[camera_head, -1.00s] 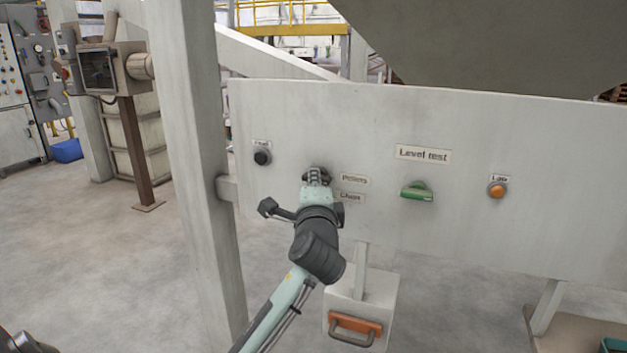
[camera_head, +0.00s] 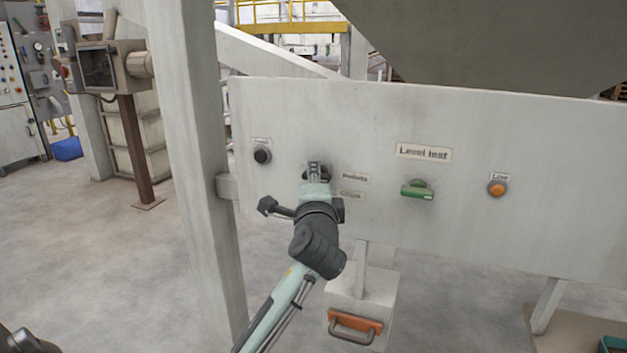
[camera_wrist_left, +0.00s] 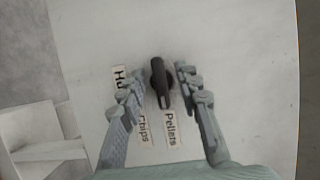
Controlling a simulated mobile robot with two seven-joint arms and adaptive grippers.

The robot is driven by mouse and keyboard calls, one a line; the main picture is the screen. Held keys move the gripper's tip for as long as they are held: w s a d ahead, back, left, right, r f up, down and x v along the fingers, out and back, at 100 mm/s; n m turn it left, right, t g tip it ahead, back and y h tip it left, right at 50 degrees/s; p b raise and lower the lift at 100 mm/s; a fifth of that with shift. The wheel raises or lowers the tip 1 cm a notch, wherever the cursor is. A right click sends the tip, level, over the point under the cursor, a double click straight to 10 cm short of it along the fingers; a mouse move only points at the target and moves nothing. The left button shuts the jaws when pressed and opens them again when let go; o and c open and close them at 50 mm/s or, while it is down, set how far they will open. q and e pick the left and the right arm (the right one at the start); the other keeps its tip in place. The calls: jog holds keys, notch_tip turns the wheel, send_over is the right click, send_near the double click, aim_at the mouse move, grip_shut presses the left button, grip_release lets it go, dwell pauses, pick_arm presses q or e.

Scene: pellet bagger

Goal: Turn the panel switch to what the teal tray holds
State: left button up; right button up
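The black panel switch (camera_wrist_left: 158,82) is a knob on the grey panel (camera_head: 540,150). In the left wrist view its bar lies nearly lengthwise, its lower end toward the "Pellets" label (camera_wrist_left: 169,127). The "Chips" label (camera_wrist_left: 143,130) is beside that one. My left gripper (camera_wrist_left: 159,74) is open, one finger on each side of the knob, with a gap showing on both sides. In the head view my left gripper (camera_head: 316,168) mostly hides the knob. A teal edge, perhaps the teal tray (camera_head: 612,344), is cut off at the bottom right; its contents are not visible. My right gripper is not in view.
The panel also carries a black button (camera_head: 262,156), a green switch (camera_head: 417,190) under "Level test" (camera_head: 423,152), and an orange button (camera_head: 497,188). A grey post (camera_head: 195,160) stands left of it.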

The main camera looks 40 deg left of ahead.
pick_arm(q)
jog(key=shift+s, duration=0.1)
jog(key=v, duration=1.2)
